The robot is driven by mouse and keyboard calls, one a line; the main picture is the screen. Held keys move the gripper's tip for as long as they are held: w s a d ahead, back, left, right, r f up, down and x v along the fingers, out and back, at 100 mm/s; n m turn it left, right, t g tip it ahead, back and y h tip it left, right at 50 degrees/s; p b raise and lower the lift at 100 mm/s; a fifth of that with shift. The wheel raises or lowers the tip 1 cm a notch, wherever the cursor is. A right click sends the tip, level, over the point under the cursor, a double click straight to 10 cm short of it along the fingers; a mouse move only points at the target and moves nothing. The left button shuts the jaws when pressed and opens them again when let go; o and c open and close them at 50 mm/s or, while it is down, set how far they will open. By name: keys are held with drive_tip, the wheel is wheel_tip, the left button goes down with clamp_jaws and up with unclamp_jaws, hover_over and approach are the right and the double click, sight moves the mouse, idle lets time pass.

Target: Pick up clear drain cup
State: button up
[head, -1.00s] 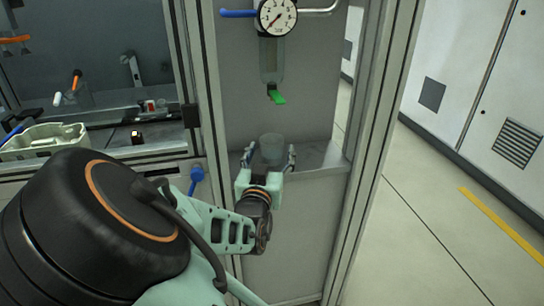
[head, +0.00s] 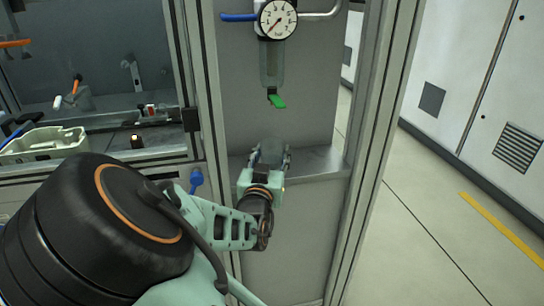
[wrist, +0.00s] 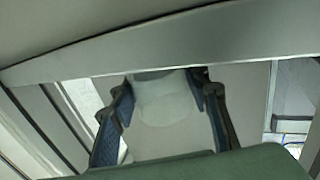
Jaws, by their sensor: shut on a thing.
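The clear drain cup (head: 272,152) shows in the head view as a faint grey see-through shape at the small metal ledge, below the pressure gauge. It also shows in the wrist view (wrist: 165,105), pale and clear between the two fingers. My gripper (head: 270,160) is shut on the cup, with one finger on each side of it. In the wrist view, the blue-padded fingers (wrist: 160,105) lie against the cup's sides. The cup's lower part is hidden behind my gripper in the head view, so I cannot tell whether it touches the ledge.
The metal ledge (head: 318,162) has bare room right of the cup. Above hang a gauge (head: 277,19), a filter bowl (head: 271,64) and a green drain lever (head: 277,101). A frame post (head: 372,120) stands close on the right. A pale bin (head: 45,142) lies left.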

sight(272, 140)
drive_tip(key=shift+r, duration=0.15)
drive_tip(key=shift+r+p, duration=0.8)
drive_tip(key=shift+p, duration=0.1)
wheel_tip(272, 140, up, 2)
drive_tip(key=shift+p, duration=1)
drive_tip(key=s+r+p, duration=1)
drive_tip(key=s+p, duration=0.2)
drive_tip(key=p, duration=0.6)
drive_tip(key=shift+s, duration=0.3)
drive_tip(key=shift+s+a+p, duration=0.1)
drive_tip(key=shift+p, duration=0.6)
